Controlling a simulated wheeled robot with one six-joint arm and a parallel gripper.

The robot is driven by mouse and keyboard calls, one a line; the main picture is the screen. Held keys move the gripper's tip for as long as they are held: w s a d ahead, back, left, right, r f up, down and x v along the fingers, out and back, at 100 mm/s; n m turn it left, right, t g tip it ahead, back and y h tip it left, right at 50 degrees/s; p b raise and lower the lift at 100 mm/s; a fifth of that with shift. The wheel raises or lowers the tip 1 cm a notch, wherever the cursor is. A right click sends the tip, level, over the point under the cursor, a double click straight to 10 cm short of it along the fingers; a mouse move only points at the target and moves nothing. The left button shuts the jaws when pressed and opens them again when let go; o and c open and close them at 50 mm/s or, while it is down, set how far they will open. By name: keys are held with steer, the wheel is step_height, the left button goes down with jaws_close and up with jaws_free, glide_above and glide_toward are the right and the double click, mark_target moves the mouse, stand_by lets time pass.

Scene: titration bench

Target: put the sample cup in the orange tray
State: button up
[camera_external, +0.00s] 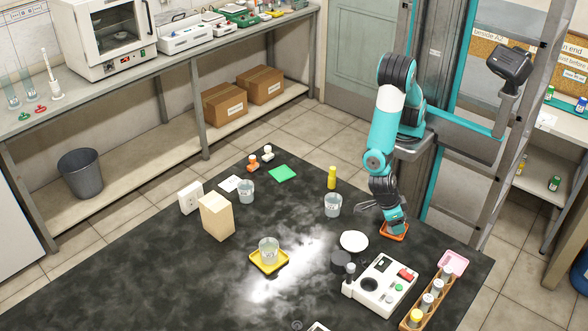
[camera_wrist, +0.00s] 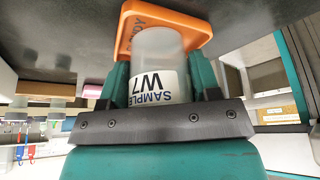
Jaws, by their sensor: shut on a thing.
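The orange tray (camera_external: 405,232) lies on the dark table below my gripper (camera_external: 396,218). In the wrist view, where the table is at the top, the same orange tray (camera_wrist: 190,25) is beyond the fingertips. My gripper (camera_wrist: 160,78) is shut on the sample cup (camera_wrist: 158,48), a whitish cup with a label reading "SAMPLE W7". The far end of the cup is at the tray's inner face. I cannot tell whether it rests on the tray floor or is just above it. The cup is hidden by my gripper in the external view.
Near the tray are a clear beaker (camera_external: 333,205), a white dish (camera_external: 354,241), a white instrument (camera_external: 380,286), a pink tray (camera_external: 454,261) and a wooden rack (camera_external: 409,322) with several vials. A yellow tray (camera_external: 257,262) holding another beaker is farther left. A yellow bottle (camera_external: 332,178) stands behind.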

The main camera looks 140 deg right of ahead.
steer(key=shift+f, duration=0.2)
steer(key=o, duration=0.9)
steer(key=shift+o, duration=0.2)
steer(key=shift+r, duration=0.1)
steer(key=b+v, duration=0.1)
steer(key=v, duration=1)
steer(key=s+a+r+m+t+y, duration=0.1)
steer(key=s+a+r+m+t, duration=0.1)
steer(key=s+r+m, duration=1)
steer(key=shift+s+a+r+m+t, duration=0.3)
steer(key=shift+s+m+t, duration=0.5)
steer(key=shift+m, duration=3.2)
steer(key=shift+s, duration=0.2)
